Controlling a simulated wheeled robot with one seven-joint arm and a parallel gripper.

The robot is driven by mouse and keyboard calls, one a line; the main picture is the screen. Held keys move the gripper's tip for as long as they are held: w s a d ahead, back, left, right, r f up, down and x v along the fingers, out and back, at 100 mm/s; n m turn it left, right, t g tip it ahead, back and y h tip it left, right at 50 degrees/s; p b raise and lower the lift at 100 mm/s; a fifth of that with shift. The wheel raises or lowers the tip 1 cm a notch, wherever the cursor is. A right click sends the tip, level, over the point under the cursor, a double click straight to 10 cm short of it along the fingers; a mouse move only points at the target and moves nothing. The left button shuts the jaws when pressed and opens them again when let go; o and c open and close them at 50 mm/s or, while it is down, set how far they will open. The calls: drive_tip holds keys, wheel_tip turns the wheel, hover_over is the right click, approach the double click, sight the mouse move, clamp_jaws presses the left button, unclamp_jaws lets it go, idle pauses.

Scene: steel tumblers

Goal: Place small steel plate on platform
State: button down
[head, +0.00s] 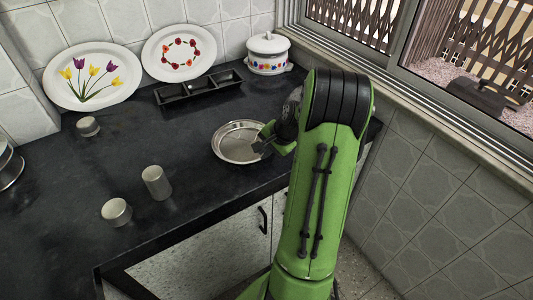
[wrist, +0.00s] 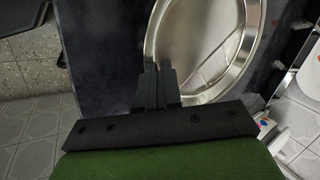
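The small steel plate (head: 232,131) is round, shallow and shiny. It is at the counter's right part, near the front edge; I cannot tell whether it rests on the counter or is slightly raised. In the wrist view the plate (wrist: 215,60) fills the upper middle and right. My gripper (head: 262,144) is at the plate's right rim. In the wrist view my gripper's fingers (wrist: 158,72) are close together over the rim and look shut on it; they hide that bit of rim. I cannot tell which surface is the platform.
A black three-part tray (head: 200,88) lies behind the plate, with a white lidded pot (head: 267,52) to its right. Two flowered plates (head: 92,76) (head: 179,52) lean on the wall. Steel tumblers (head: 156,182) (head: 116,212) stand left. The counter's middle is clear.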

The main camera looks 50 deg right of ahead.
drive_tip(key=c, duration=1.7)
unclamp_jaws()
drive_tip(key=shift+c, duration=0.2)
drive_tip(key=o, duration=0.4)
